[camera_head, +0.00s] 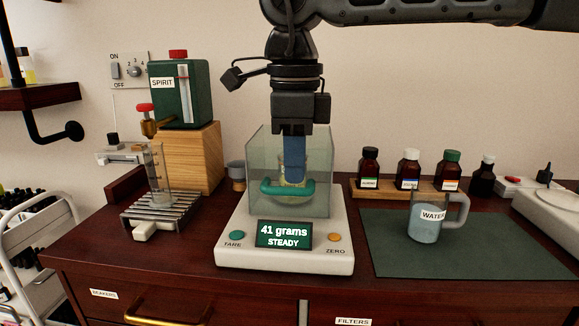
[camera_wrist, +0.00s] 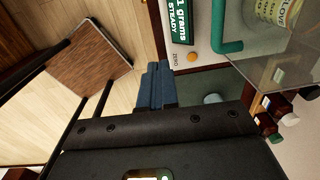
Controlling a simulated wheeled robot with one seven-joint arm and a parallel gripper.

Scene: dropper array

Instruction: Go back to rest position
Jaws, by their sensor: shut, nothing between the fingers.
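My gripper (camera_head: 294,180) hangs pointing down in front of the clear draft box (camera_head: 262,165) of the scale (camera_head: 230,250). Its blue fingers are together with nothing between them; they also show in the wrist view (camera_wrist: 155,85). Behind them a yellowish glass vessel is partly hidden inside the box; its label, partly cut off, reads like "Clove" in the wrist view (camera_wrist: 285,14). The box has a teal handle (camera_head: 272,190). The scale display (camera_head: 284,236) reads 41 grams, STEADY. I cannot tell the exact gap between fingers and box.
A WATER mug (camera_head: 425,232) stands on a green mat (camera_head: 480,255) at the right, with brown bottles on a wooden rack (camera_head: 388,192) behind. At the left are a green SPIRIT tank (camera_head: 190,105) and a glass cylinder (camera_head: 158,185) on a slatted stand.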

